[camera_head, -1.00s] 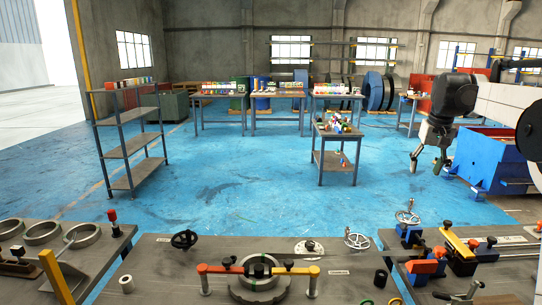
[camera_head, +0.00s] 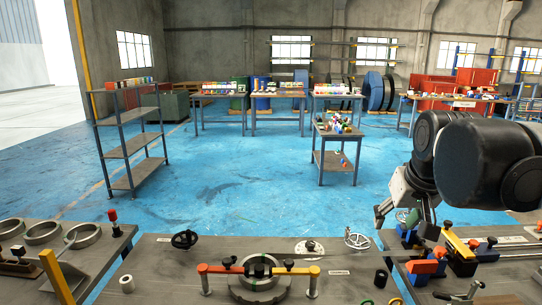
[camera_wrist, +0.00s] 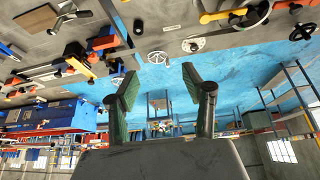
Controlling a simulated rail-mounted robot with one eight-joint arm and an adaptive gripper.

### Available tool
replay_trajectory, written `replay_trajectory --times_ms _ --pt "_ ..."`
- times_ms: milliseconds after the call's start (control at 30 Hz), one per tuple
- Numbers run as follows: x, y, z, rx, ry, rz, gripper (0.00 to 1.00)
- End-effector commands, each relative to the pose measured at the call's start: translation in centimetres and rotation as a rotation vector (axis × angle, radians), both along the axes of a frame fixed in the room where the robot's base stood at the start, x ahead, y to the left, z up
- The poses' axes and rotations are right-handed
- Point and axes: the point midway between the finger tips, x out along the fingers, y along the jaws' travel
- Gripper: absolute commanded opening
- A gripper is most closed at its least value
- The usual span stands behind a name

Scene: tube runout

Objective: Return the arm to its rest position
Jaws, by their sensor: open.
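My gripper (camera_head: 397,216) hangs at the right in the head view, above the back edge of the right workbench. Black arm joints behind it fill the right side of that view. In the wrist view my gripper (camera_wrist: 160,88) shows its two green-padded fingers spread wide apart with nothing between them. Blue floor and distant tables show between the fingers. That view looks upside down, with the benches at the top.
The middle bench (camera_head: 195,262) carries a clamp fixture with a red and yellow bar (camera_head: 258,268) and a handwheel (camera_head: 357,240). The right bench (camera_head: 515,296) holds several clamps. A shelf rack (camera_head: 128,148) stands at the left. Blue floor (camera_head: 255,195) beyond the benches is open.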

Motion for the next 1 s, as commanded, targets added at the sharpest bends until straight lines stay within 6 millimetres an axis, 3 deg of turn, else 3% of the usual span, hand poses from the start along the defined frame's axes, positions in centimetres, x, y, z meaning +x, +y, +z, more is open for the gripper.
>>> replay_trajectory --times_ms 33,300,500,700,1000 --pt "-1.7 0.9 -0.9 -0.001 -0.012 0.010 0.45" --pt "-8.8 4.0 -5.8 0.000 -0.083 0.052 0.45" --pt "-12.4 5.3 -9.2 0.004 -0.124 0.076 0.45" --pt "-13.8 5.8 -10.7 0.005 -0.140 0.084 0.45" --pt "-13.8 5.8 -10.7 0.006 -0.141 0.084 0.45"
